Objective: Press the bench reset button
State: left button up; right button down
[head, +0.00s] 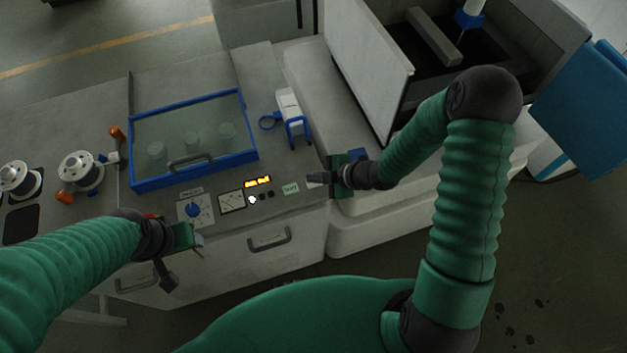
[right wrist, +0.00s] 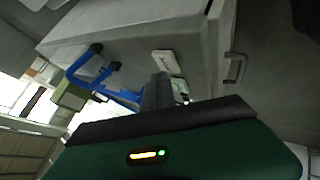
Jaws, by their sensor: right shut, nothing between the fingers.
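The bench control panel shows in the head view with a small white round button (head: 252,200), two dark round controls (head: 267,195) and a pale green label (head: 290,188). I cannot read which control is the reset button. My right gripper (head: 313,178) is shut and empty, at the panel's right end, right of the label and apart from the white button. In the right wrist view its closed dark fingers (right wrist: 158,90) point toward the bench, beside a pale label plate (right wrist: 165,62). My left gripper (head: 186,238) hangs near the bench's front edge; its finger opening is unclear.
An orange-lit display (head: 258,182), a meter (head: 231,201) and a blue knob (head: 193,210) share the panel. Behind it lies a blue-framed glass-lidded box (head: 192,135). A blue-and-white clamp-like device (head: 291,110) stands behind the label. The machine's open door (head: 365,65) is at right.

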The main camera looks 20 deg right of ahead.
jog(key=shift+d, duration=0.25)
jog(key=shift+a+f, duration=0.3)
jog(key=shift+a, duration=0.15)
jog(key=shift+b, duration=0.3)
jog(key=shift+d+f, duration=0.15)
jog(key=shift+d, duration=0.1)
jog(key=shift+r+p, duration=0.6)
jog(key=shift+r, duration=0.05)
jog(key=shift+d+r, duration=0.15)
jog(key=shift+r, duration=0.1)
